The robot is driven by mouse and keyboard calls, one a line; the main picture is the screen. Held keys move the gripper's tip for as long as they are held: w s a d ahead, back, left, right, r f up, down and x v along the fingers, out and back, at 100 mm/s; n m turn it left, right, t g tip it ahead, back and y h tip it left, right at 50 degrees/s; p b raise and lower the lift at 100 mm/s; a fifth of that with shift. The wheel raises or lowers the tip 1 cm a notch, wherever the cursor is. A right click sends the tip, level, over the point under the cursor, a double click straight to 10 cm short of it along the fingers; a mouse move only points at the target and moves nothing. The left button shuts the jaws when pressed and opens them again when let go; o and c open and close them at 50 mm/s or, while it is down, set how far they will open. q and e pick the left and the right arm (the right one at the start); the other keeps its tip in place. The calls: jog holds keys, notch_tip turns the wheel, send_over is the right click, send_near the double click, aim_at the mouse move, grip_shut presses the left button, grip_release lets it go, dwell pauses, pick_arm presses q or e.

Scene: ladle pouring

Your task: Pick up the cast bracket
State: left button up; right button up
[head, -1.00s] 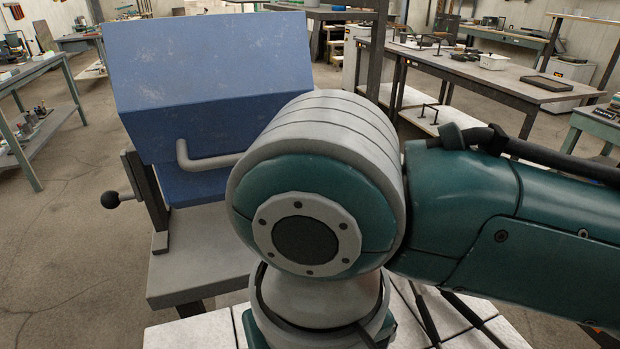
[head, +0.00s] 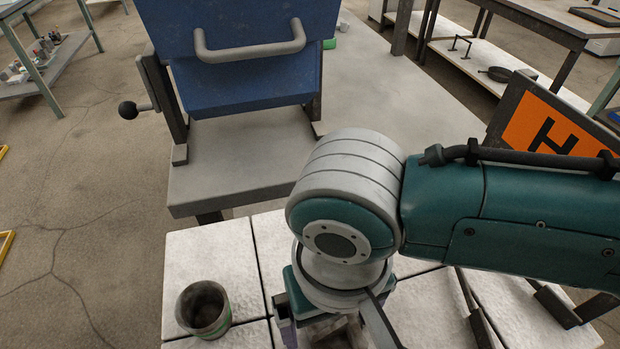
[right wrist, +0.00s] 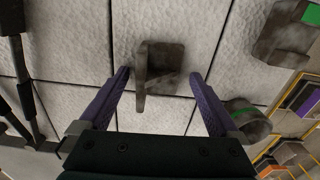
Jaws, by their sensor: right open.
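The cast bracket (right wrist: 160,58) is a rough grey-brown piece with an upright plate, on the pale tiles in the right wrist view. My right gripper (right wrist: 159,76) is open, with its two purple fingers pointing toward the bracket, one on each side of it, and a gap on both sides. In the head view the right gripper (head: 335,335) is at the bottom edge, mostly hidden under my wrist, and the bracket is hard to make out there. My left gripper is not in view.
A dark cup with a green band (head: 203,309) stands on the tiles left of my gripper; it also shows in the right wrist view (right wrist: 246,118). Another grey piece with a green patch (right wrist: 285,28) lies beyond it.

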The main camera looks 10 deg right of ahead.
grip_shut()
dwell(0.7)
